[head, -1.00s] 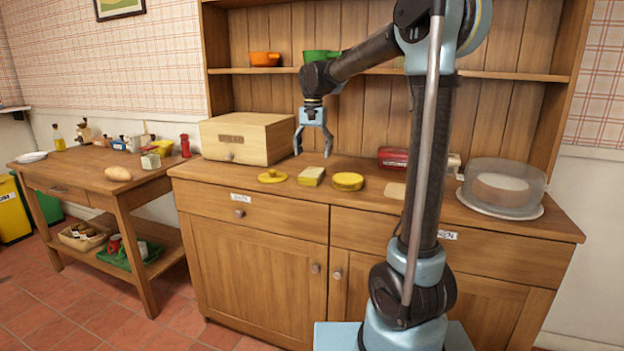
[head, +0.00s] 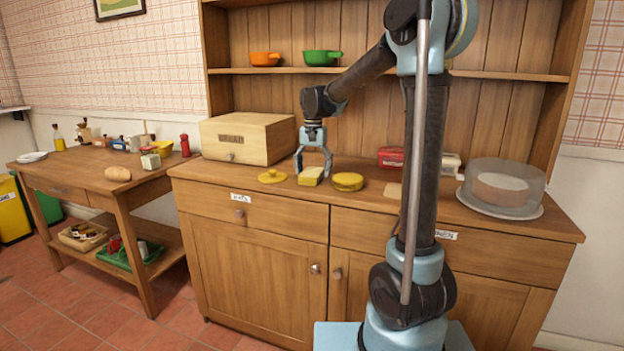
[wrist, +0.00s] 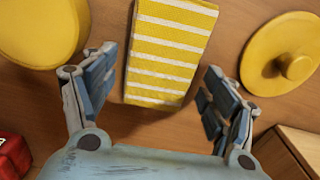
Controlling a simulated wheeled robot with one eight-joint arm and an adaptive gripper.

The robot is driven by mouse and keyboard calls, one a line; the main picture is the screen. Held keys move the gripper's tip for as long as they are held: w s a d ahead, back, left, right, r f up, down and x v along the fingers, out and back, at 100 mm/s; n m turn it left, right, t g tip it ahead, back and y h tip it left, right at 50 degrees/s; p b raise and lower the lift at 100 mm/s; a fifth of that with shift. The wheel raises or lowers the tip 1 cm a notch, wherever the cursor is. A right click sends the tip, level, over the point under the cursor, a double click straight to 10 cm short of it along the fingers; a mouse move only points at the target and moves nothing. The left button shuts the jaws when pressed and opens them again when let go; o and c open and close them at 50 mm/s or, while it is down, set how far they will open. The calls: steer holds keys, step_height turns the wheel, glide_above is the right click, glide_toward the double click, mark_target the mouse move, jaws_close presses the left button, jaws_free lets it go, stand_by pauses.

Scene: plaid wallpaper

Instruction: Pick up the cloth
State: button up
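The cloth (head: 310,177) is a folded yellow piece lying on the wooden sideboard top; the wrist view shows its white stripes (wrist: 167,62). My gripper (head: 313,172) is open, pointing down just above and at the cloth in the head view. In the wrist view the two fingers of my gripper (wrist: 160,85) are spread wide, one on each side of the cloth's near end. Neither finger visibly touches it. The height left between the fingertips and the cloth is hard to judge.
A yellow knobbed lid (head: 272,176) lies left of the cloth and a round yellow container (head: 348,181) right of it, both close. A wooden bread box (head: 247,138) stands behind left. A red box (head: 391,157) and a covered cake stand (head: 502,187) are further right.

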mark_target(313, 170)
steer(key=c, duration=1)
steer(key=shift+c, duration=0.2)
step_height(313, 170, up, 10)
steer(key=o, duration=0.3)
steer(key=shift+c, duration=1)
